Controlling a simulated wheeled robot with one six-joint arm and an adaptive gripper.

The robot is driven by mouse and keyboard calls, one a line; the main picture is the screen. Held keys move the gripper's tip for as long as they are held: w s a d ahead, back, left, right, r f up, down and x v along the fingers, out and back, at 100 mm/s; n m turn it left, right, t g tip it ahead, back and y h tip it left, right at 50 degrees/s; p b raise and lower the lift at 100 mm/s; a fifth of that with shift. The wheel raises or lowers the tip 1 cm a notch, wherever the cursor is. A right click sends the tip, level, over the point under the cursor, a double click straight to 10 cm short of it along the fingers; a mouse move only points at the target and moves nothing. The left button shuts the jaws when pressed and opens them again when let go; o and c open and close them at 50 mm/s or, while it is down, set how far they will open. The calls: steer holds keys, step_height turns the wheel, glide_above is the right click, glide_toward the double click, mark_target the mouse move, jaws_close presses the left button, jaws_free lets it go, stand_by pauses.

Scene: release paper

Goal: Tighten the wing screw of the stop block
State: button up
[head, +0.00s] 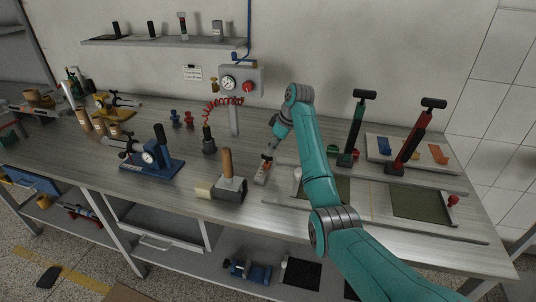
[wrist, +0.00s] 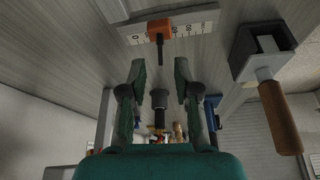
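The stop block (wrist: 159,28) is a small orange piece sitting on a white graduated scale (wrist: 195,22) at the top of the wrist view. A dark screw (wrist: 160,52), apparently its wing screw, points from it toward my gripper; its wings are not clear. My gripper (wrist: 160,68) is open, with its two fingertips apart and nothing between them. The screw lies just beyond the tips, roughly centred on the gap. In the head view my gripper (head: 267,158) is low over the bench, close to the small scale, and partly hides the stop block.
A wooden-handled tool with a dark block (head: 229,188) stands left of my gripper and shows at right in the wrist view (wrist: 279,115). A black stand (head: 209,143) is farther back. Levered presses (head: 352,125) stand to the right.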

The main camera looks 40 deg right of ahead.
mark_target(267, 157)
steer(key=shift+x, duration=2.2)
jaws_close()
